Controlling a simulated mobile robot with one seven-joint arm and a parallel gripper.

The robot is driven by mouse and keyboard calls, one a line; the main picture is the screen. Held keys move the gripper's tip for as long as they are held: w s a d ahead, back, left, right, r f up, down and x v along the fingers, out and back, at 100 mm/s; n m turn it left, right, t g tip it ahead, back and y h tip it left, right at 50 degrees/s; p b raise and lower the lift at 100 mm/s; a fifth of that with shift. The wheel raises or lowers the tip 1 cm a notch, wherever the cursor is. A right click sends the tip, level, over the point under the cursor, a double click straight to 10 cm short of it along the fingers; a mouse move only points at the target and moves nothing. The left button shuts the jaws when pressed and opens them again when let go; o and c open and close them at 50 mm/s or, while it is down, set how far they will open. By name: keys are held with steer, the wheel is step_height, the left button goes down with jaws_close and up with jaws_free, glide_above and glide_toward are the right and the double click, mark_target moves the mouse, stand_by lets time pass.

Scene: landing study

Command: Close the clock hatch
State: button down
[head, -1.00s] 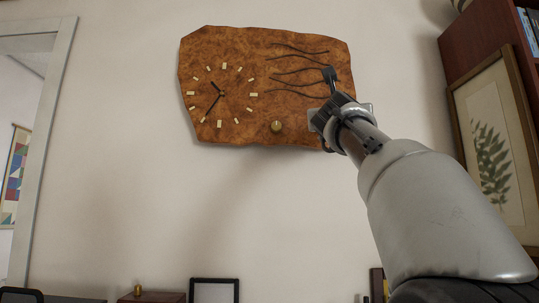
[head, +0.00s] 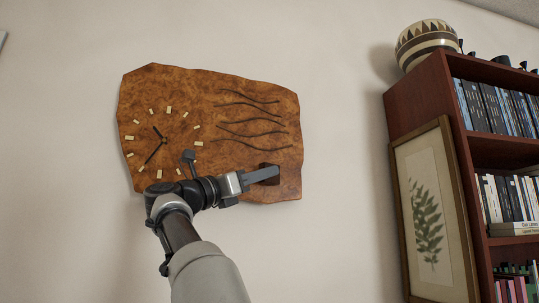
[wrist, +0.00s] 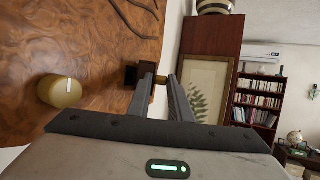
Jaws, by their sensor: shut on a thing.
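The clock (head: 235,110) is an irregular burl-wood slab on the wall with a dial at its left and dark wavy lines at its upper right; it also shows in the wrist view (wrist: 70,35). My gripper (head: 276,171) is at its lower right, by a small dark square part (head: 265,180), likely the hatch area. A round brass knob (wrist: 60,91) sits apart, left of the fingers.
A reddish-brown bookcase (head: 440,80) stands at right with a patterned bowl (head: 426,42) on top. A framed leaf picture (head: 430,220) leans against its side. Bare wall lies between the clock and the bookcase.

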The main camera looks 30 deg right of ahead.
steer(key=g+p, duration=0.1)
steer(key=m+g+p, duration=0.1)
steer(key=g+p, duration=0.1)
steer(key=w+m+g+p, duration=0.1)
steer(key=shift+a+g+p, duration=0.3)
steer(key=shift+a+p, duration=0.1)
steer(key=shift+f+m, duration=0.1)
steer(key=shift+m, duration=0.2)
steer(key=c, duration=1.7)
jaws_free()
steer(key=v, duration=1.7)
steer(key=shift+a+f+b, duration=0.1)
steer(key=shift+f+b, duration=0.2)
steer(key=shift+b, duration=0.05)
